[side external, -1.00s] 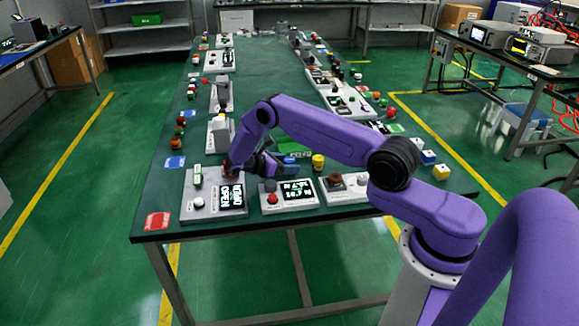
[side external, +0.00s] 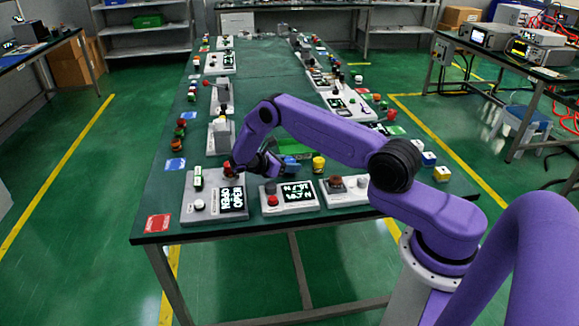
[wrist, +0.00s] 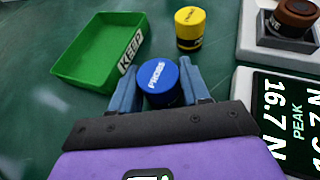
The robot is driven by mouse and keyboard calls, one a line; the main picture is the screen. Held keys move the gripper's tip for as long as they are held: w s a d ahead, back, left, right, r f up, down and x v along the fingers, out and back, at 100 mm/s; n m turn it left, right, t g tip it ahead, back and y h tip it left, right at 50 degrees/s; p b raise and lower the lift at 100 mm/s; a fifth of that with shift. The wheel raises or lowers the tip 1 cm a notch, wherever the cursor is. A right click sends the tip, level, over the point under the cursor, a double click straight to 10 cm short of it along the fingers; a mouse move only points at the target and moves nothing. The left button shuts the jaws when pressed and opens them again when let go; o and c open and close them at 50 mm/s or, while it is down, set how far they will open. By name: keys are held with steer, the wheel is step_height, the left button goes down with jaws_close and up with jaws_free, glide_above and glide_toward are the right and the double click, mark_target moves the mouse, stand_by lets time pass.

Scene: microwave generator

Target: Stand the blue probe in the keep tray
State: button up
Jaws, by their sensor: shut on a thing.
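The blue probe (wrist: 159,82) is a short cylinder with a blue cap lettered PROBE, seen from above in the wrist view. My gripper (wrist: 160,76) is shut on it, with one blue-grey finger on each side; the probe's lower part is partly hidden. I cannot tell whether it touches the table. The green keep tray (wrist: 84,72) has a white KEEP label on its near right wall. It lies just beyond and left of my gripper in the wrist view and looks empty. In the side view my arm partly covers the tray (side external: 294,148).
A yellow capped cylinder (wrist: 190,28) stands right of the tray and beyond the probe. A force display unit (wrist: 285,110) reading 16.7 N and a brown knob (wrist: 294,18) are at the right. Several devices line the table in the side view.

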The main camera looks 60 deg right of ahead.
steer(key=shift+r, duration=0.55)
steer(key=s+a+r, duration=0.3)
steer(key=s+r, duration=0.3)
steer(key=s+a+r, duration=0.3)
steer(key=s+r, duration=0.2)
steer(key=s, duration=0.1)
steer(key=w+a+r+n+t+y, duration=0.1)
steer(key=a+r+n+t, duration=0.1)
steer(key=a+n+t, duration=0.5)
steer(key=w+a+r+n+t+y, duration=0.1)
steer(key=a+r+n+t, duration=0.1)
steer(key=a+n+t, duration=0.55)
steer(key=w+d+f+m+g+h, duration=0.1)
steer(key=w+d+f+m+g, duration=0.15)
steer(key=d, duration=0.95)
steer(key=w+d+f+m+g, duration=0.1)
steer(key=w+d+m, duration=0.15)
steer(key=d, duration=0.95)
glide_above(289, 152)
step_height(289, 152, down, 10)
steer(key=shift+r, duration=0.25)
steer(key=shift+f, duration=1.55)
steer(key=shift+f, duration=0.1)
